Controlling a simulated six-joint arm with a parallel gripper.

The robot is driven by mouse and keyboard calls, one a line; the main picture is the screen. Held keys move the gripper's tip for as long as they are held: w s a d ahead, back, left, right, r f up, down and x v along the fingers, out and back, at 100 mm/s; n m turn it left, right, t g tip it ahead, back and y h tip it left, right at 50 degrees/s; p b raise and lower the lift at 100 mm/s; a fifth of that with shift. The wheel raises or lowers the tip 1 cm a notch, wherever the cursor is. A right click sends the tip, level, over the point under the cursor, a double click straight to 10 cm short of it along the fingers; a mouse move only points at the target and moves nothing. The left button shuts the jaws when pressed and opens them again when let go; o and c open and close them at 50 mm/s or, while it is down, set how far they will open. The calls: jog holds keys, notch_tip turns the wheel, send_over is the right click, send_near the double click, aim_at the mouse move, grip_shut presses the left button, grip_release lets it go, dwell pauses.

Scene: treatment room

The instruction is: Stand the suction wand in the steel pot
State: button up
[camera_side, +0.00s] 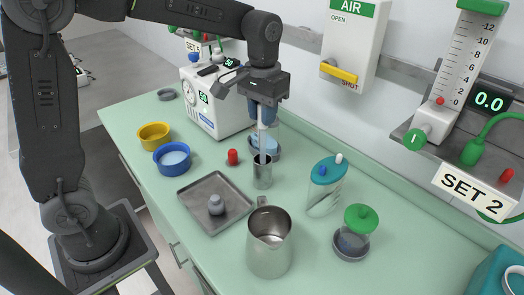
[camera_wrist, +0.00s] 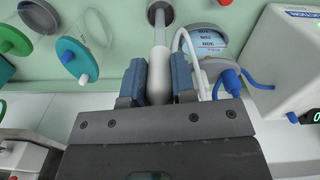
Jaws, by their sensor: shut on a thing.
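My gripper (camera_side: 262,112) is shut on the white handle of the suction wand (camera_wrist: 158,72), between its two blue finger pads in the wrist view (camera_wrist: 158,84). The wand hangs upright, its pale shaft (camera_side: 262,140) pointing down. The small steel pot (camera_side: 262,176) stands on the green counter directly below. In the side view the wand's lower end shows within the pot's mouth. The pot (camera_wrist: 151,14) also lies at the wand's far end in the wrist view. How deep the tip sits is hidden.
A grey tray (camera_side: 187,207) lies left of the pot, near a red object (camera_side: 232,157). A white machine (camera_side: 205,112) stands behind. A pale tube (camera_wrist: 196,65) runs beside the wand.

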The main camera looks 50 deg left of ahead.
aim_at(263, 133)
jog(key=shift+f, duration=3.2)
jog(key=shift+f, duration=0.2)
jog(key=o, duration=0.9)
jog(key=shift+r, duration=0.1)
